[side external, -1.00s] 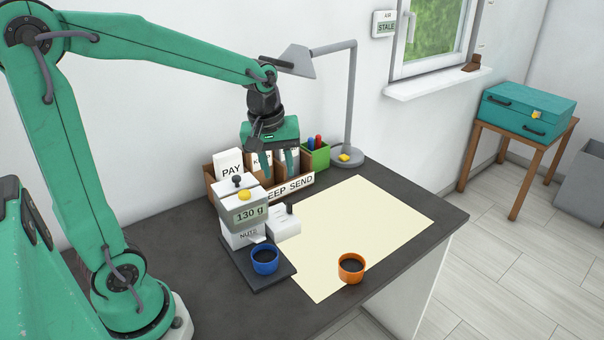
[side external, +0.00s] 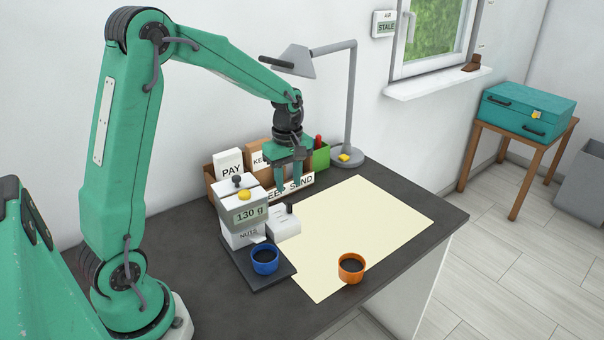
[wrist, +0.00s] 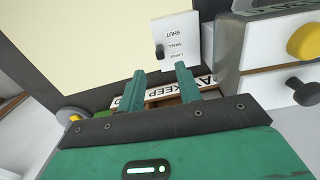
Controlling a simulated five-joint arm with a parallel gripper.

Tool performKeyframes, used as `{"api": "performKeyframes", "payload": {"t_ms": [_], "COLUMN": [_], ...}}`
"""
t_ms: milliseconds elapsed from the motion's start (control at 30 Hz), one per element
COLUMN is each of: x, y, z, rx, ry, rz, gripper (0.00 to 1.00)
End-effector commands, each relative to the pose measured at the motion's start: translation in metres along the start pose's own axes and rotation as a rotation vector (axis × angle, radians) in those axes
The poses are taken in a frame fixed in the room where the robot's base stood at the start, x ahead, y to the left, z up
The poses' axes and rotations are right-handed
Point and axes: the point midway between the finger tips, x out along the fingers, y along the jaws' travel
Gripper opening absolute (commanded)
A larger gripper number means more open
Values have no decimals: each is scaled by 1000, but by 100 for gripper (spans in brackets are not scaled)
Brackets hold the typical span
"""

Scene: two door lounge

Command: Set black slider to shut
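The black slider (wrist: 159,52) is a small knob on a white box (wrist: 183,37) marked SHUT, SMALL and LARGE. In the wrist view it stands near the SMALL and LARGE marks, away from SHUT; which of the two it is at I cannot tell exactly. In the side view the slider (side external: 289,208) sticks up from the white box (side external: 284,227) beside the dispenser. My gripper (side external: 288,184) is above and behind the box, near the letter rack. In the wrist view its fingers (wrist: 162,80) are apart with nothing between them, not touching the slider.
The NUTS dispenser (side external: 241,214) with a 130 g display stands left of the box. A blue cup (side external: 265,260) sits in front, and an orange cup (side external: 351,268) stands at the mat's front edge. The letter rack (side external: 216,190) and lamp (side external: 350,110) are behind. The cream mat (side external: 365,225) is mostly clear.

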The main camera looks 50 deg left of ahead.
Motion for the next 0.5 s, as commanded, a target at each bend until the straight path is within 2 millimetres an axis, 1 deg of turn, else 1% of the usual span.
{"api": "performKeyframes", "payload": {"t_ms": [267, 500], "x": [22, 52], "y": [-1, -1], "z": [0, 0], "rx": [2, 2], "ry": [-1, -1], "rz": [-4, -3], "gripper": [35, 35]}}
